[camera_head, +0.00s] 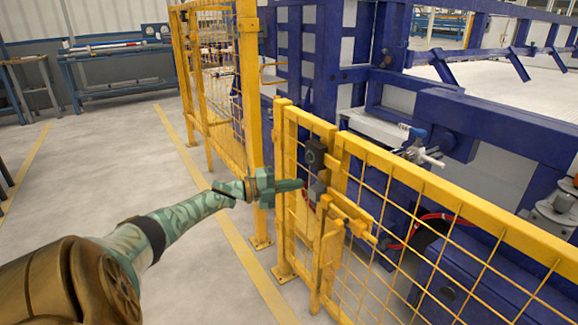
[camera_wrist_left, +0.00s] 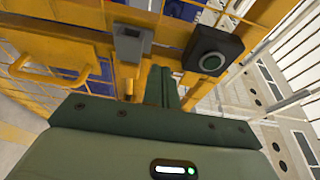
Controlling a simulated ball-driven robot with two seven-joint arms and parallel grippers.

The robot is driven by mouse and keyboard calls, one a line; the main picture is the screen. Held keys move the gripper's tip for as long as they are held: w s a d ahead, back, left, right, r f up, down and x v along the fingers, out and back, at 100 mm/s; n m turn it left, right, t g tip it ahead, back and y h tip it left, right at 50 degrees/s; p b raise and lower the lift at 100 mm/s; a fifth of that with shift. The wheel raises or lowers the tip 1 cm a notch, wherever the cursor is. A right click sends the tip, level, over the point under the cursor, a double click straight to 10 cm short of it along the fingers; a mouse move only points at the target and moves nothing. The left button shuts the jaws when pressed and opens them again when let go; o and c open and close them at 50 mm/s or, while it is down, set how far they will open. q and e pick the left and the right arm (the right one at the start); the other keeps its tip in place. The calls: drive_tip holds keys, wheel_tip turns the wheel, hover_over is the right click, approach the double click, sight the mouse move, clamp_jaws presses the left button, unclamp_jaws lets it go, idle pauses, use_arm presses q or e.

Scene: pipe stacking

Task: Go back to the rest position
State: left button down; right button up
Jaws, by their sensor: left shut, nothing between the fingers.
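My left gripper (camera_head: 290,186) reaches in from the left in the head view, its green fingers at the yellow fence gate. It is shut and empty; its fingers also show in the left wrist view (camera_wrist_left: 161,88), pressed together. In the head view a black button box (camera_head: 315,153) is on the gate frame just above and right of the fingertips. I cannot tell whether the fingers touch the gate. My right gripper is not in view.
The yellow mesh gate (camera_head: 450,215) runs to the lower right, and a taller yellow fence (camera_head: 215,80) stands behind. Blue machine frames (camera_head: 500,120) fill the right side. A blue workbench (camera_head: 115,75) stands at the back left. The grey floor (camera_head: 115,150) at left is clear.

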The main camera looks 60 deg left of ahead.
use_arm(q)
drive_tip(key=shift+s+a, duration=0.2)
drive_tip(key=shift+a, duration=0.6)
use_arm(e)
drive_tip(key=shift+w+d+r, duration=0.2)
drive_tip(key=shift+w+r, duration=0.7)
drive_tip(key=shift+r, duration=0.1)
use_arm(q)
drive_tip(key=shift+f, duration=0.1)
